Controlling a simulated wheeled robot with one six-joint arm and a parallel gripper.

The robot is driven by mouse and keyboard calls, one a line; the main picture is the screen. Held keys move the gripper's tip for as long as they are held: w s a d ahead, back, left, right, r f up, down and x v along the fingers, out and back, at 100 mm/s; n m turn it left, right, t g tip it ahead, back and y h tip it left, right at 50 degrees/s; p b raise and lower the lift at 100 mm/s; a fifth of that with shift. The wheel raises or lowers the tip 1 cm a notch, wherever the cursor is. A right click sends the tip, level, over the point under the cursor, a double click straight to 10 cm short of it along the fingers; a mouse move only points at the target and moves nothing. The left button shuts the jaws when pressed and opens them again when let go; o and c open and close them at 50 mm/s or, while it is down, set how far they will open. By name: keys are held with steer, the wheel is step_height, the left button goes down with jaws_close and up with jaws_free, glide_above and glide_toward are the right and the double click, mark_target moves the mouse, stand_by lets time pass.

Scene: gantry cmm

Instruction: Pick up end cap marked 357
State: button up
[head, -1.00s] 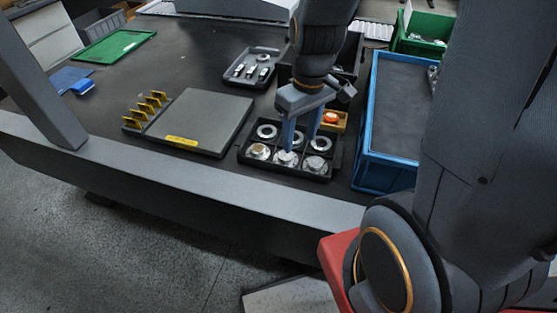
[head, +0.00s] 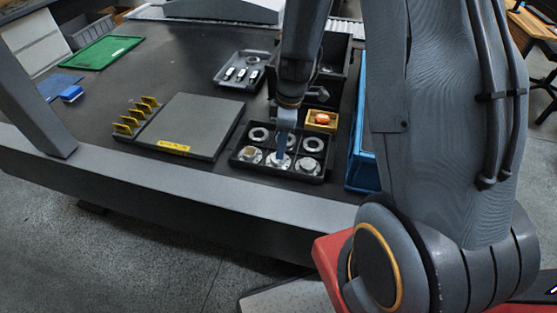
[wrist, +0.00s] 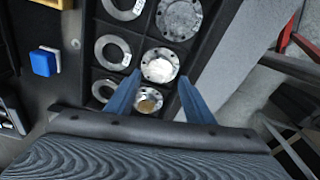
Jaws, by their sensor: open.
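A black compartment tray (head: 236,163) holds washer-like rings in its back row and round metal end caps in its front row. The caps are a left one with a brassy centre (head: 251,156), a middle one (head: 279,161) and a right one (head: 307,166). I cannot read any marking 357. My gripper (wrist: 160,78) is open with blue fingers. In the wrist view its fingertips lie on either side of the middle cap (wrist: 160,65), with the brassy cap (wrist: 148,100) nearer the palm. In the head view the gripper (head: 281,156) is over the middle cap, partly hiding it; contact is unclear.
A yellow box (head: 318,127) with an orange item stands behind the tray. A grey plate (head: 200,120) with yellow brackets (head: 130,122) lies left. A tray with small parts (head: 233,83) is farther back.

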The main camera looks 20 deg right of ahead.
steer(key=shift+w+a+f+p, duration=0.15)
steer(key=shift+f+p, duration=0.2)
steer(key=shift+f, duration=0.9)
steer(key=shift+a+f+p, duration=0.1)
steer(key=shift+f+p, duration=0.2)
steer(key=shift+f, duration=0.95)
steer(key=c, duration=1)
